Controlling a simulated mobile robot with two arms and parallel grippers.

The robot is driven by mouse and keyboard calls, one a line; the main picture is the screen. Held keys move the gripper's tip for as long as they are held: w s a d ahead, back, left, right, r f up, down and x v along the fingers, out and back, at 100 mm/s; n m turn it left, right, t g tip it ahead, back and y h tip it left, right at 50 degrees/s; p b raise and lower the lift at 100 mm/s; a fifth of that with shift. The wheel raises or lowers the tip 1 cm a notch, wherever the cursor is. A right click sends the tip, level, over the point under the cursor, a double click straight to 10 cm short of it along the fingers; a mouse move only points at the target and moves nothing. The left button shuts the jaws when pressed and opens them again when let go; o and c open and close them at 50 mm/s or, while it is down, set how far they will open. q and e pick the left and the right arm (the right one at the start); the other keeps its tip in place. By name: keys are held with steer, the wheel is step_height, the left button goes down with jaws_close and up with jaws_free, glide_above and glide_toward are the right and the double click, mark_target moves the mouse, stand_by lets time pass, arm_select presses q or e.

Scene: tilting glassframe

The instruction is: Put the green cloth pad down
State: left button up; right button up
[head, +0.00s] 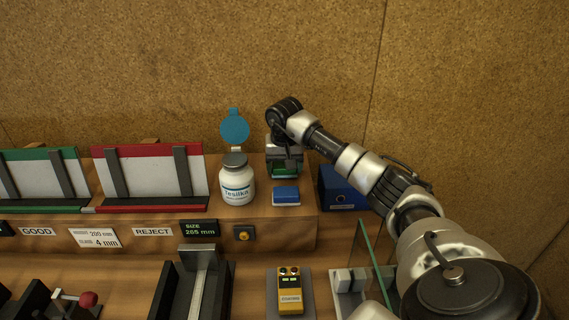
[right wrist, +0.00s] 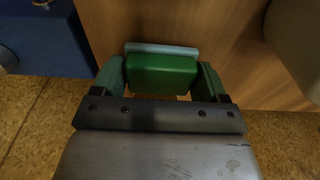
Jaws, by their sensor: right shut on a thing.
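The green cloth pad (head: 285,173) is in my right gripper (head: 285,166), over the back right end of the wooden shelf, behind a blue pad. In the right wrist view the pad (right wrist: 160,76) is a green block with a pale grey-blue strip along its far side. The right gripper's fingers (right wrist: 160,82) stand on both sides of it, shut on it. The wooden surface shows close beyond it; I cannot tell whether the pad touches it. My left gripper is not in view.
A blue pad (head: 286,196) and a white Tesilka bottle (head: 237,187) stand on the shelf (head: 262,206) in front. A blue box (head: 341,190) is to the right. A glass pane (head: 371,262) stands upright below my right arm. A yellow meter (head: 290,290) lies at the front.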

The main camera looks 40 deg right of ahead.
steer(key=shift+f, duration=0.25)
steer(key=shift+f, duration=0.15)
steer(key=o, duration=0.8)
